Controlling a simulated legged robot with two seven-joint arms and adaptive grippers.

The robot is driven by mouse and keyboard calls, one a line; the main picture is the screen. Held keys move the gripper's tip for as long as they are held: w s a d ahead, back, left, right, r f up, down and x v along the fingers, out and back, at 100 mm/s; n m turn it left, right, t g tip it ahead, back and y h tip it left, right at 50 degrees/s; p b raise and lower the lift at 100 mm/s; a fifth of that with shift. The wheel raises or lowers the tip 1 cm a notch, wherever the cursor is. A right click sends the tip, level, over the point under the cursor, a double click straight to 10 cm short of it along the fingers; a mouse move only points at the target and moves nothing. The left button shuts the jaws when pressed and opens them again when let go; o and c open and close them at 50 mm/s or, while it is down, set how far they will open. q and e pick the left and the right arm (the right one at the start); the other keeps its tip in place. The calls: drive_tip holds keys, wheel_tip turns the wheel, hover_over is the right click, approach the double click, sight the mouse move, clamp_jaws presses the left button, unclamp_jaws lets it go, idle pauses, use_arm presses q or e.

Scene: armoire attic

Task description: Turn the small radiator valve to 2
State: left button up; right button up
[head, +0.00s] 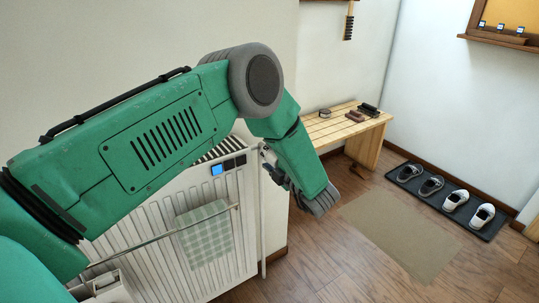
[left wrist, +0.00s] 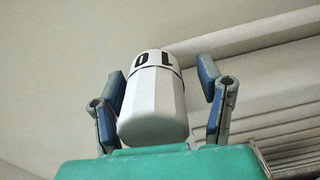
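The small radiator valve (left wrist: 152,100) is a white faceted knob in the left wrist view, with black figures 0 and 1 showing near its far end. My left gripper (left wrist: 160,92) is open around it, one blue-padded finger on each side. A gap shows between the knob and the right finger; the left finger is close to it, and I cannot tell whether it touches. In the head view my left gripper (head: 273,170) is at the right end of the white radiator (head: 180,190), where the valve is mostly hidden. My right gripper is not in view.
A checked green cloth (head: 205,232) hangs on a rail in front of the radiator. A wooden bench (head: 340,128) with brushes stands behind. A shoe mat (head: 445,190) with several shoes and a beige rug (head: 400,235) lie on the floor to the right.

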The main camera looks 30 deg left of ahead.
use_arm(q)
drive_tip(key=shift+r, duration=0.1)
drive_tip(key=v, duration=1.2)
drive_tip(key=shift+w, duration=0.1)
